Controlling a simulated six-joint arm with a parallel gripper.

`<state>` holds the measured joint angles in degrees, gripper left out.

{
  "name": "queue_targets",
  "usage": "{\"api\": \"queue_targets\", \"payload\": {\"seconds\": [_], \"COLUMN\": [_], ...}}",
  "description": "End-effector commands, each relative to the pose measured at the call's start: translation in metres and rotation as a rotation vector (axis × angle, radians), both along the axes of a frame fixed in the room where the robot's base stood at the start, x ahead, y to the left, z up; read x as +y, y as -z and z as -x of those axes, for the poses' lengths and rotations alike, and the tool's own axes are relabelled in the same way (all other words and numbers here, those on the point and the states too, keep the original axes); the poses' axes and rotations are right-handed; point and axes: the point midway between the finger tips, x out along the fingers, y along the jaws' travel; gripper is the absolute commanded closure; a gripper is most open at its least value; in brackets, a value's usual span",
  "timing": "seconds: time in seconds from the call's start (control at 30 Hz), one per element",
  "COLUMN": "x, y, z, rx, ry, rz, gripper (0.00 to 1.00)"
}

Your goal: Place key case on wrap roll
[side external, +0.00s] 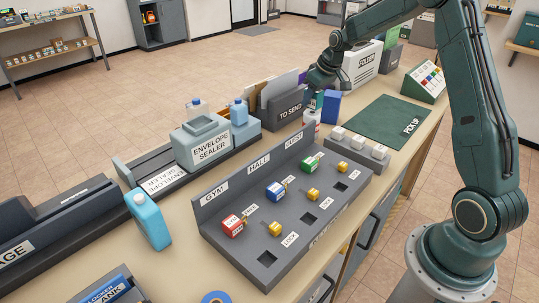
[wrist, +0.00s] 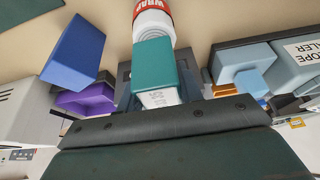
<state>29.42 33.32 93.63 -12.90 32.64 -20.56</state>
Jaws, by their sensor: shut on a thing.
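The key case, a teal box with a white printed face (wrist: 155,72), is held between the dark jaws of my gripper (wrist: 157,85) in the wrist view. The wrap roll (wrist: 152,12), white with a red WRAP band, is beside the case's far end there. In the side view the wrap roll (side external: 312,117) stands upright on the counter by the TO SEND holder. My gripper (side external: 318,92) is just above it, with a bit of the teal case (side external: 319,101) showing. I cannot tell whether case and roll touch. My arm hides part of both.
A blue box (side external: 331,107) stands close right of the roll. The TO SEND holder (side external: 287,103) is close on the left. In front are the grey key rack (side external: 285,215) and a block with white buttons (side external: 359,149). The green PICK UP mat (side external: 381,122) is bare.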

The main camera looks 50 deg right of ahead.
Motion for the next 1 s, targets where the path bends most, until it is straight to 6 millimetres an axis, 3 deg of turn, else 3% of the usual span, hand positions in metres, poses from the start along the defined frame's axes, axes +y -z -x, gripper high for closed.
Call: {"api": "queue_targets", "payload": {"seconds": [0.17,0.63,0.67,0.73,0.77,1.0], "x": [0.0,0.0,0.0,0.0,0.0,0.0], "y": [0.016,0.02,0.021,0.02,0.02,0.02], "z": [0.0,0.0,0.0,0.0,0.0,0.0], "rx": [0.0,0.0,0.0,0.0,0.0,0.0], "ry": [0.001,0.0,0.0,0.0,0.0,0.0], "rz": [0.0,0.001,0.001,0.001,0.001,0.001], "gripper": [0.88,0.88,0.6,0.46,0.42,0.42]}}
